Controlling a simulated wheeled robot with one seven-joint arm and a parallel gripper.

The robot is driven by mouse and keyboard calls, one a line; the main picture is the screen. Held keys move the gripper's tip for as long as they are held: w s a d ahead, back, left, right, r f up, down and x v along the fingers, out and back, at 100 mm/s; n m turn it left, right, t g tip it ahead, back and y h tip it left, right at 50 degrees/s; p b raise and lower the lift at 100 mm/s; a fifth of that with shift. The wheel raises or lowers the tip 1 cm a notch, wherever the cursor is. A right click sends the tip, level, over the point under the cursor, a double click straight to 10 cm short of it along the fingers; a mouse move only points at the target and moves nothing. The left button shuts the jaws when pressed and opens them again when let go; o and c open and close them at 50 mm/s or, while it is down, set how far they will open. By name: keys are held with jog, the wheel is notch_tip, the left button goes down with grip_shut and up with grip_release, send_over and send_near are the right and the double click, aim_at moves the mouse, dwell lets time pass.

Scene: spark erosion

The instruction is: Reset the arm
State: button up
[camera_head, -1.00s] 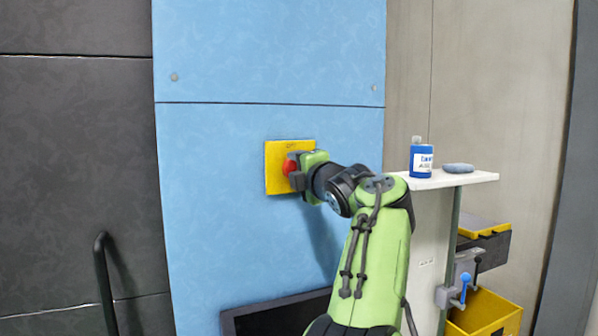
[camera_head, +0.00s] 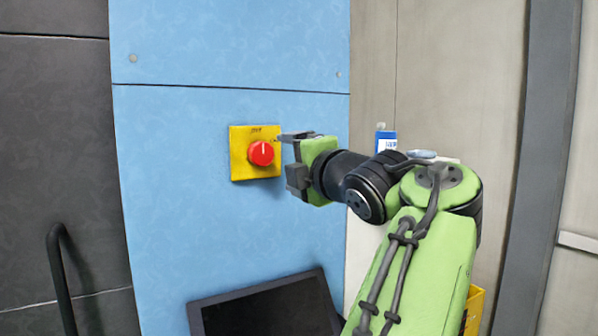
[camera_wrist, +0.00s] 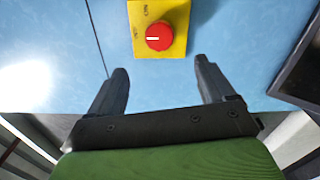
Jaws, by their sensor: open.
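My green arm comes in from the lower right in the head view. My gripper (camera_head: 290,160) is open and empty, just right of the red knob (camera_head: 261,153) and apart from it. The knob sits on a yellow plate (camera_head: 240,168) on the blue panel. In the wrist view the red knob (camera_wrist: 159,36) with a white mark lies beyond and between the two dark fingertips of the gripper (camera_wrist: 160,80). The yellow plate (camera_wrist: 146,12) carries small dark lettering that I cannot read fully.
The blue panel (camera_head: 190,220) fills the middle. A dark screen (camera_head: 265,310) stands below the plate. A black handle (camera_head: 60,270) is at the left. Behind my arm are a blue bottle (camera_head: 386,138) and part of a yellow bin (camera_head: 474,308).

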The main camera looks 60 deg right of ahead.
jog(key=shift+v, duration=1.2)
